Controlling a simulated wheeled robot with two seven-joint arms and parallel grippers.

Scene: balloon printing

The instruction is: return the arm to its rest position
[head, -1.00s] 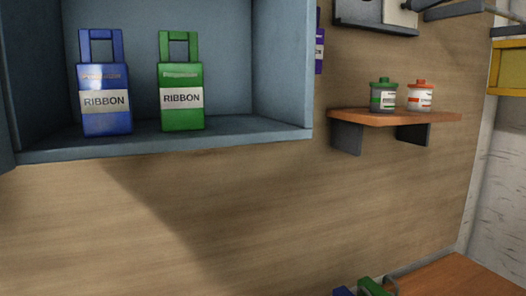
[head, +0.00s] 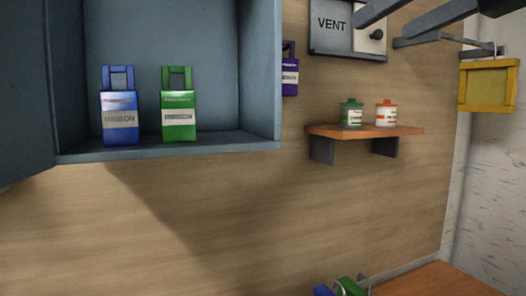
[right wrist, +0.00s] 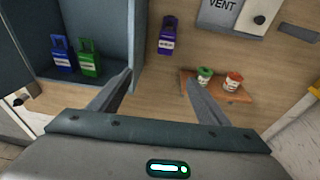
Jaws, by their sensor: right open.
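My right gripper (head: 374,26) shows at the top right of the head view as two dark fingers in front of the wall. In the right wrist view its fingers (right wrist: 157,80) are spread apart with nothing between them. Beyond them are the wall, a purple ribbon pack (right wrist: 167,36) and a small shelf. My left gripper is not in view.
An open blue-grey cabinet (head: 190,150) holds a blue ribbon pack (head: 120,118) and a green one (head: 179,105). A wooden shelf (head: 340,131) carries a green-lidded jar (head: 351,114) and an orange-lidded jar (head: 386,113). A VENT panel (head: 330,40) and yellow box (head: 488,86) are at right.

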